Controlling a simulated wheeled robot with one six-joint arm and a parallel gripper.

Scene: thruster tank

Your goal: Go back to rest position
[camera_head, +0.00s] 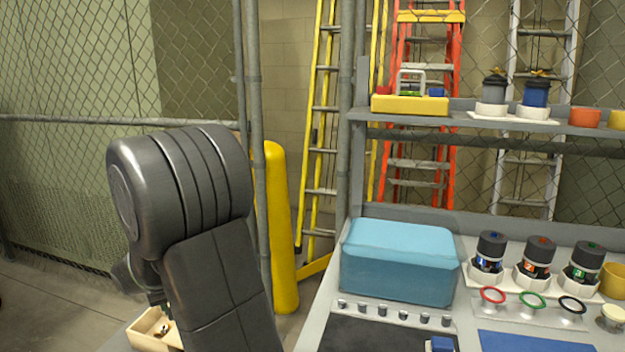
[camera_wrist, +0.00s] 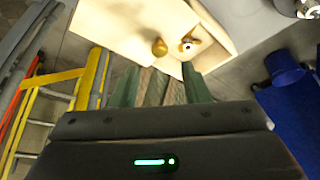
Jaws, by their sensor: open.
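My gripper (camera_wrist: 160,86) shows in the wrist view with its two greenish fingers apart and nothing visible between them. It points toward a pale wooden box (camera_wrist: 110,22) that holds a small brass-coloured round piece (camera_wrist: 159,47) and a white-and-brown piece (camera_wrist: 188,44). I cannot tell how far the fingertips are from the box. In the head view my folded dark arm fills the left middle and hides most of the gripper. The wooden box (camera_head: 141,337) shows low beside the arm, partly hidden by it.
The grey bench holds a light-blue case (camera_head: 400,262), several dark bottles, coloured rings (camera_head: 532,299) and a blue mat (camera_head: 535,342). A shelf (camera_head: 480,119) stands above it. A yellow post (camera_head: 281,230) and chain-link fence stand behind my arm. Open floor shows at left.

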